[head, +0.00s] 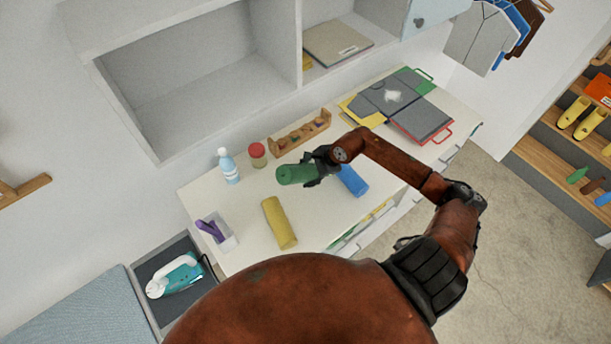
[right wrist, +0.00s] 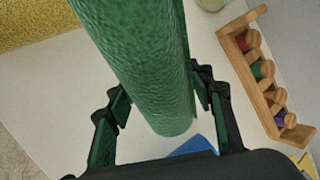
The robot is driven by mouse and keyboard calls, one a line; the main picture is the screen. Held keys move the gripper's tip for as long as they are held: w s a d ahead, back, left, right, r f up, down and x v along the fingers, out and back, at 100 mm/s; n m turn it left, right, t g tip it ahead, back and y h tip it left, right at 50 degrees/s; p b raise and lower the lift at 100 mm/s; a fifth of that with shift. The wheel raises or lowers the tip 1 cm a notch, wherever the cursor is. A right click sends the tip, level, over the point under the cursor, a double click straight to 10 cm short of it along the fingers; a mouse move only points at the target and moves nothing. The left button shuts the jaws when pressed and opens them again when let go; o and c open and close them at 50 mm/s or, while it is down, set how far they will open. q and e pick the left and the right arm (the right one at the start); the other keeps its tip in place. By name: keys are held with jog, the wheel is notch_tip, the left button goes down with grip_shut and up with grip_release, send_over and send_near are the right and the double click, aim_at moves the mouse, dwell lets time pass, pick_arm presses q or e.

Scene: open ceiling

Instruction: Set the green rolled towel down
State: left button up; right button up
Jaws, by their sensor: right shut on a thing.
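The green rolled towel (head: 296,174) is held by my right gripper (head: 318,168) over the white counter top (head: 243,205). In the right wrist view the towel (right wrist: 150,70) runs between the two fingers of the gripper (right wrist: 160,110), which are shut on it. I cannot tell for certain how high it is above the counter. A yellow rolled towel (head: 279,222) lies on the counter nearer to me, and a blue one (head: 352,181) lies to the right, partly behind my gripper. My left gripper is not in view.
A bottle (head: 228,166), a red-lidded jar (head: 257,154) and a wooden rack (head: 300,133) stand along the back. Bare counter shows between the bottle and the yellow towel.

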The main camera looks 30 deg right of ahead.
jog(key=shift+w+f, duration=0.25)
jog(key=shift+w, duration=0.1)
jog(key=f+p, duration=0.1)
jog(key=f, duration=0.1)
jog(key=shift+w+f+p, duration=0.2)
jog(key=shift+f+p, duration=0.15)
jog(key=shift+f, duration=0.05)
jog(key=shift+d+f, duration=0.1)
jog(key=shift+f, duration=0.5)
jog(key=o, duration=1)
jog(key=shift+o, duration=0.7)
jog(key=o, duration=0.3)
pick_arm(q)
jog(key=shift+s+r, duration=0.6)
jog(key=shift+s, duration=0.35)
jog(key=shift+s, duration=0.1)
